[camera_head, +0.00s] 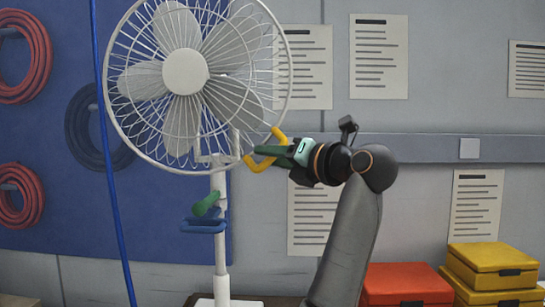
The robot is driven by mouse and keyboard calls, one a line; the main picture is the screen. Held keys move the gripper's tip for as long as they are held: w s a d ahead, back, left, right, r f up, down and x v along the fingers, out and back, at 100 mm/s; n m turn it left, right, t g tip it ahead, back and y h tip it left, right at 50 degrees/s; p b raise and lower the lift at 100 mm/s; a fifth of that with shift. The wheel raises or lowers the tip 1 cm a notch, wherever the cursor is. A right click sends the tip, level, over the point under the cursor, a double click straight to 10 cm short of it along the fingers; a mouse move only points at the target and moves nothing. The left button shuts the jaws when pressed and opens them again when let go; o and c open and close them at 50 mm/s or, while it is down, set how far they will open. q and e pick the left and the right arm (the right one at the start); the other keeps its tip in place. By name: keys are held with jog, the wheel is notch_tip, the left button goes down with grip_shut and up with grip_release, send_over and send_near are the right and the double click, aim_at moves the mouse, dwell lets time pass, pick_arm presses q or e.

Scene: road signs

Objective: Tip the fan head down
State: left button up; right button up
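The white fan stands at the left of the head view. Its round wire-guarded head (185,71) is roughly upright and faces forward, slightly left. A white pole (221,255) carries it, with a green part (206,204) and a blue part (203,223) on the pole.
A blue cable (112,150) hangs left of the fan. Red hoses (24,55) hang on the blue wall panel. Red (405,283) and yellow (492,262) boxes stand at the lower right. Paper sheets (378,57) are on the grey wall behind.

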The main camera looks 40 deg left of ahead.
pick_arm(q)
grip_shut()
dwell(1.1)
